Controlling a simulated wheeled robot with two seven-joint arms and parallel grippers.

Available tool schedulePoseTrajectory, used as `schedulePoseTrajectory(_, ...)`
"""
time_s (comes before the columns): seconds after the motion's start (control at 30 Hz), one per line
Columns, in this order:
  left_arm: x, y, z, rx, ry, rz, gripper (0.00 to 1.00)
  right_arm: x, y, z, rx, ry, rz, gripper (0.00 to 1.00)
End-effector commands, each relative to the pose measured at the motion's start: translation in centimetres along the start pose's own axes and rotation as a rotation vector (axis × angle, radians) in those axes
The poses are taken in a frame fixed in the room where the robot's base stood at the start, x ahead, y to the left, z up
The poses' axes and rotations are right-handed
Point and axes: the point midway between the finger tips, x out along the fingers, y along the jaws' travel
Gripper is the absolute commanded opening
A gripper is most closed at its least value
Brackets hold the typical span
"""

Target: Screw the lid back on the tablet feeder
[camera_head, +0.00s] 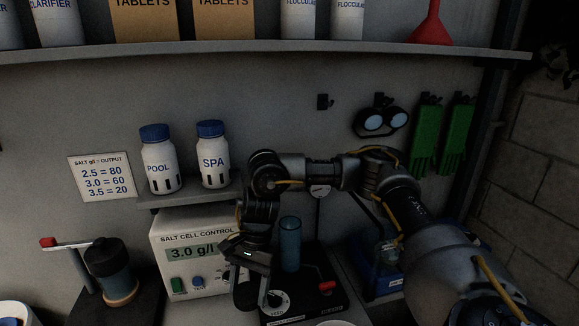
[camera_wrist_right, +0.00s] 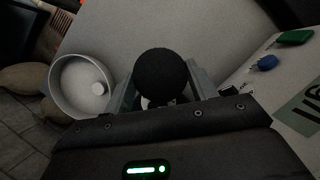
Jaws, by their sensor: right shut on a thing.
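My right gripper (camera_head: 247,292) is low in front of the salt cell control box, pointing down. In the right wrist view my right gripper (camera_wrist_right: 158,92) is shut on a round black thing (camera_wrist_right: 160,75) with a dull, rough top. It may be the lid, but I cannot tell for sure. A black unit (camera_head: 310,308) with a dial, a red lever and an upright blue tube (camera_head: 290,243) stands just right of the gripper; I cannot tell whether it is the tablet feeder. My left gripper is not in view.
The salt cell control box (camera_head: 185,262) stands behind the gripper. POOL (camera_head: 158,170) and SPA (camera_head: 212,163) bottles stand on a small shelf above it. A dark cylinder with a red handle (camera_head: 110,272) is at left. A white round dish (camera_wrist_right: 72,104) shows in the wrist view.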

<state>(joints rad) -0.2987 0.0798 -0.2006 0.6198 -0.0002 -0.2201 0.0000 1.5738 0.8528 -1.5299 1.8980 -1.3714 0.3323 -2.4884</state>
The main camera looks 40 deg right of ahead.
Motion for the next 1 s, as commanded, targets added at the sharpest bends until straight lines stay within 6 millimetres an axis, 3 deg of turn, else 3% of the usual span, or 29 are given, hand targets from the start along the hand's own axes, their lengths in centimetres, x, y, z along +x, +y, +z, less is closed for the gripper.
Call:
schedulePoseTrajectory(0.03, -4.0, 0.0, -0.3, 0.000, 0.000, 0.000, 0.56, -4.5, 0.1, -0.2, 0.097, -0.001, -0.040, 0.34)
schedulePoseTrajectory(0.1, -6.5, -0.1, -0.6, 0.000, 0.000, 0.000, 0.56, -8.2, 0.3, -1.7, 0.262, 0.004, -0.108, 0.34)
schedulePoseTrajectory(0.3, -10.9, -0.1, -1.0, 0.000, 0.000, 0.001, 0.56, -17.0, 1.3, -7.3, 0.821, 0.021, -0.330, 0.34)
schedulePoseTrajectory(0.4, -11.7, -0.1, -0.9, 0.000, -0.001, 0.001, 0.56, -19.7, 1.9, -9.6, 1.070, 0.022, -0.432, 0.34)
schedulePoseTrajectory(0.53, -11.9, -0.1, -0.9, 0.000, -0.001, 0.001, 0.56, -21.6, 2.3, -11.4, 1.296, 0.016, -0.530, 0.34)
schedulePoseTrajectory(0.7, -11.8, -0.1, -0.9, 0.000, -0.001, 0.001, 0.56, -22.4, 2.4, -12.5, 1.457, 0.008, -0.602, 0.34)
schedulePoseTrajectory(1.0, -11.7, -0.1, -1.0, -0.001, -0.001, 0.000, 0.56, -22.4, 2.3, -12.7, 1.497, 0.006, -0.618, 0.34)
